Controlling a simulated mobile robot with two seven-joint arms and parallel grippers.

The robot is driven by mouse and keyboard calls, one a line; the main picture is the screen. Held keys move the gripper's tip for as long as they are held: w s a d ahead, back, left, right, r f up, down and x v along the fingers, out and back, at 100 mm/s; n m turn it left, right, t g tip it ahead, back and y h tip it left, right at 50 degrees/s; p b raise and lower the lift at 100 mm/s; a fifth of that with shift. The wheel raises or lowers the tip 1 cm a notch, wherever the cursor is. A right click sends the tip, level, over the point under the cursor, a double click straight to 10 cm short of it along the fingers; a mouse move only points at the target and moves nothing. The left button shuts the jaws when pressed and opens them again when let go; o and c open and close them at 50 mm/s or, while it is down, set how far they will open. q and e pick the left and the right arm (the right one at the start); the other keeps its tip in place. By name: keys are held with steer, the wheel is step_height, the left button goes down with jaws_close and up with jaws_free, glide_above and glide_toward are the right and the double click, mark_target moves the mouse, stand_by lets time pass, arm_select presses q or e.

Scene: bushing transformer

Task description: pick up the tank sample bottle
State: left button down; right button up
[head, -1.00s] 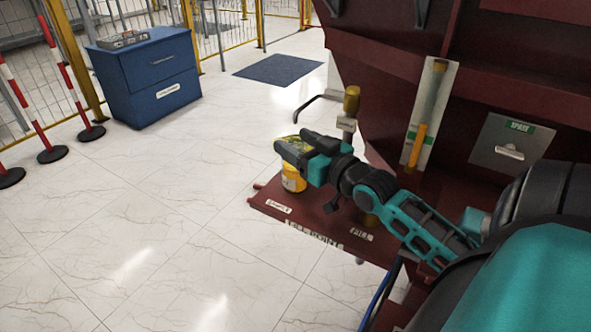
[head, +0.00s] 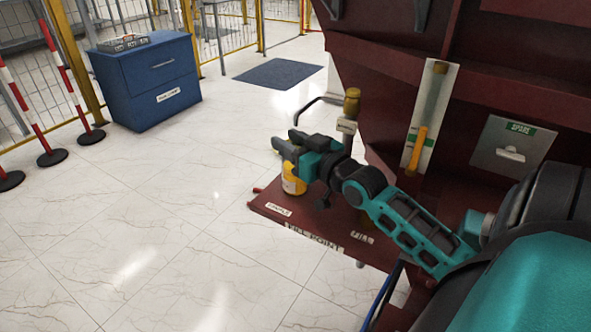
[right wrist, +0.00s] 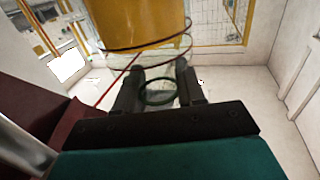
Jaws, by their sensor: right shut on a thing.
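The tank sample bottle (head: 293,180) is a small yellow container near the left corner of the dark red ledge in the head view. My right gripper (head: 286,140) is at its top and hides part of it. In the right wrist view, the two dark fingers (right wrist: 160,85) have a dark ring (right wrist: 158,91) between them, with a large yellow cylinder, likely the bottle (right wrist: 135,20), at the top edge. The gripper is shut on the bottle; the exact contact is hard to see. I cannot tell whether the bottle touches the ledge. My left gripper is not in view.
The red ledge (head: 330,222) carries labels along its front. A post with a brass-coloured cap (head: 351,100) stands close behind the gripper. The red tank wall (head: 460,100) rises at right. A blue cabinet (head: 150,85) stands far left. The tiled floor between is clear.

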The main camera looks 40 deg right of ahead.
jaws_close()
steer(key=shift+r, duration=0.1)
